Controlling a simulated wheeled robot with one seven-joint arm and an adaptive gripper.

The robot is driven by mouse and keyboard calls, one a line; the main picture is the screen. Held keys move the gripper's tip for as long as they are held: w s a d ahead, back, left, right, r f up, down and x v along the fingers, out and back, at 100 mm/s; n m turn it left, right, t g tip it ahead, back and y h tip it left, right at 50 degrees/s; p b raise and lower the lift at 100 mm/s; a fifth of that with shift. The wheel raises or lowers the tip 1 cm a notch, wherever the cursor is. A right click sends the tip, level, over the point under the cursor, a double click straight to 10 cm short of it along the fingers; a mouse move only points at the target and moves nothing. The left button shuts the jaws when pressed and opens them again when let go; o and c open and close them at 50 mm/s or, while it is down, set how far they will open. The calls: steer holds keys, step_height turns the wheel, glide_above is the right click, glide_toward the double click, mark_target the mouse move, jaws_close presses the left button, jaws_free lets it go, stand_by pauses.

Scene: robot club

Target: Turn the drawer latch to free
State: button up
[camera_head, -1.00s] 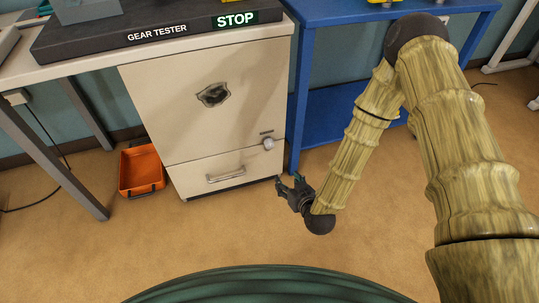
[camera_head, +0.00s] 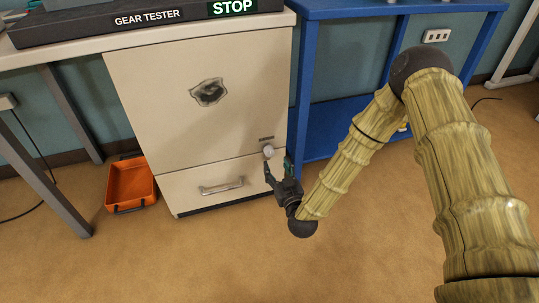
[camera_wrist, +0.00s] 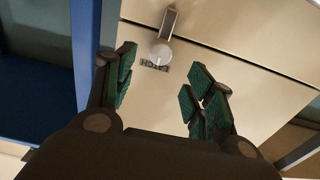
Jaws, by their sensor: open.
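In the wrist view the latch (camera_wrist: 161,50) shows a round hub with a short lever, beside a small dark label (camera_wrist: 154,65). My gripper (camera_head: 278,167) is open and empty, just below and in front of the latch. In the wrist view my gripper (camera_wrist: 160,92) has its green-padded fingers spread, with the latch beyond the tips and between their lines. I cannot tell any contact. The drawer looks shut; its silver handle (camera_head: 221,187) is left of my gripper.
A blue bench (camera_head: 300,90) stands close on the right of the cabinet. An orange bin (camera_head: 130,184) lies on the floor at left. The tester (camera_head: 150,17) sits on the table top above. The floor in front of the cabinet is clear.

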mark_target(270, 153)
steer(key=b+x, duration=0.3)
steer(key=x, duration=0.5)
steer(key=shift+w+a, duration=0.1)
steer(key=shift+w, duration=0.3)
steer(key=shift+c, duration=0.2)
steer(key=c, duration=1)
